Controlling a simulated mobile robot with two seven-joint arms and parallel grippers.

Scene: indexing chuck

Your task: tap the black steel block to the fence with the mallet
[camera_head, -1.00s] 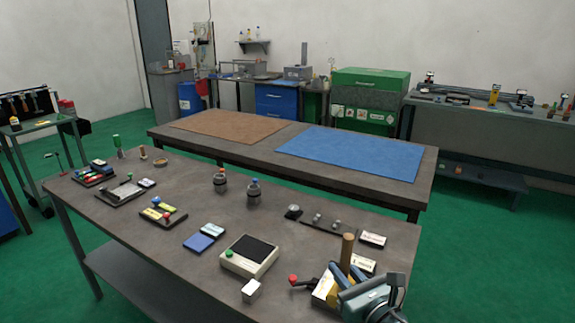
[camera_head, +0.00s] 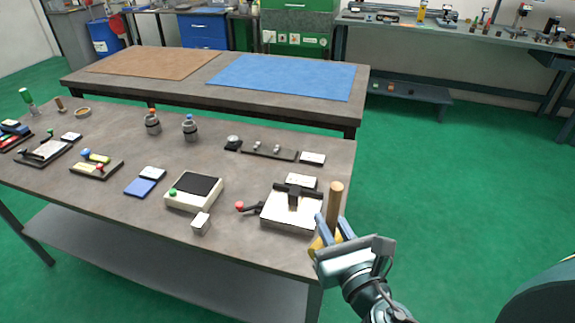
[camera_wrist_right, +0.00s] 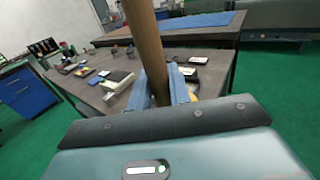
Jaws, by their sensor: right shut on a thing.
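A light square plate (camera_head: 278,217) stands near the right end of the bench. A black block (camera_head: 293,200) sits on it near the back, by a dark bar that looks like the fence (camera_head: 312,193); I cannot tell if they touch. A red-knobbed lever (camera_head: 240,206) sticks out on the plate's left. My right gripper (camera_head: 338,230) is shut on the mallet's upright wooden handle (camera_head: 335,203), just right of the plate. The handle also shows in the right wrist view (camera_wrist_right: 148,50). A yellow part (camera_head: 317,246), perhaps the mallet head, shows below by the fingers. My left gripper is out of view.
White label cards (camera_head: 301,181) lie behind the plate. A small white cube (camera_head: 201,223) and a box with a black top and green button (camera_head: 194,192) are to its left. A second table with a brown mat (camera_head: 150,62) and blue mat (camera_head: 285,77) stands behind.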

